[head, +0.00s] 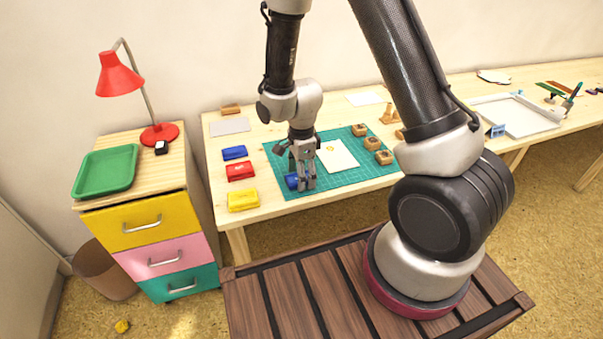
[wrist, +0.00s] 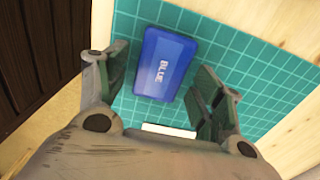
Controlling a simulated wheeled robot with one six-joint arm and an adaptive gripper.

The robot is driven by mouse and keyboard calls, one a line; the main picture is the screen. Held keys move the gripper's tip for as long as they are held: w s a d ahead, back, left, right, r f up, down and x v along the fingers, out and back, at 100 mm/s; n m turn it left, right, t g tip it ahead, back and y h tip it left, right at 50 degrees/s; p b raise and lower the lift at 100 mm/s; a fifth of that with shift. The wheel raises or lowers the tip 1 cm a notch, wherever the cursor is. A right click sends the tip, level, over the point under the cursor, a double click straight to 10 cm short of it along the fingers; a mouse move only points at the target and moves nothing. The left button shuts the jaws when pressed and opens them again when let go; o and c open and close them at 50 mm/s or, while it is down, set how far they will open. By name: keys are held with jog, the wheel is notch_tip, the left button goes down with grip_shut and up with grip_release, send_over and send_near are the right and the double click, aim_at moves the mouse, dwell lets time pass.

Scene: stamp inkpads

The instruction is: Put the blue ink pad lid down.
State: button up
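A blue block lettered BLUE, apparently the blue ink pad lid (wrist: 165,62), shows over the green mat in the wrist view. It also shows in the head view (head: 292,182), at the mat's front left, partly hidden by my gripper (head: 305,187). In the wrist view my gripper (wrist: 160,72) has its fingers apart on either side of the lid, with visible gaps. I cannot tell whether the lid rests flat on the mat. Another blue ink pad piece (head: 235,153) lies on the table left of the mat.
A red pad (head: 240,171) and a yellow pad (head: 243,200) lie left of the green mat (head: 350,180). A paper card (head: 338,155) lies on the mat behind my gripper. Wooden stamps (head: 371,143) stand at its right. A white tray (head: 520,115) is farther right.

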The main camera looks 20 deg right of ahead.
notch_tip(320, 180, up, 12)
jog(key=r, duration=0.1)
jog(key=s+d+r+n+t, duration=0.1)
jog(key=s+d+r+n, duration=0.25)
jog(key=r, duration=0.35)
jog(key=s+d+r+n+t, duration=0.1)
jog(key=s+d+r+n, duration=0.2)
jog(key=d+r+n, duration=0.3)
jog(key=s+d+r+n+t, duration=0.1)
jog(key=s+d+r+n, duration=0.1)
jog(key=s+r+n, duration=0.2)
jog(key=s+d+r+n+t, duration=0.1)
jog(key=s+d+r+n, duration=0.1)
jog(key=s, duration=0.6)
jog(key=shift+s+d+r+n, duration=0.35)
jog(key=shift+r+n, duration=0.55)
jog(key=shift+n, duration=0.35)
